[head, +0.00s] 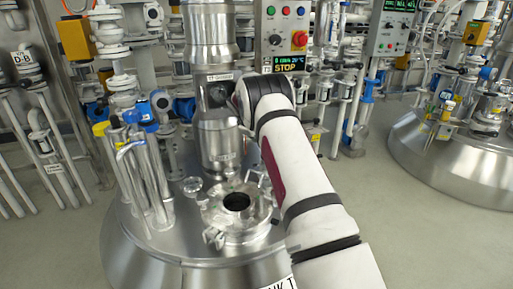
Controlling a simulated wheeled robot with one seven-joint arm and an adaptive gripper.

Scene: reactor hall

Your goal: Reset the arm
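My arm (300,175) is white with black bands and a dark red patch. It reaches from the bottom right up to a black and white joint (262,92) near the middle of the head view. This joint is in front of the steel column, below the control box. My gripper cannot be made out; the arm beyond the joint is hidden. Nothing held can be seen.
A steel reactor lid (150,240) with an open round port (236,202) lies left of my arm. A steel column (218,135) rises behind the port. A control box (284,35) reads STOP. Glass tubes (148,180) stand left. A second vessel (450,165) is right, with clear floor between.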

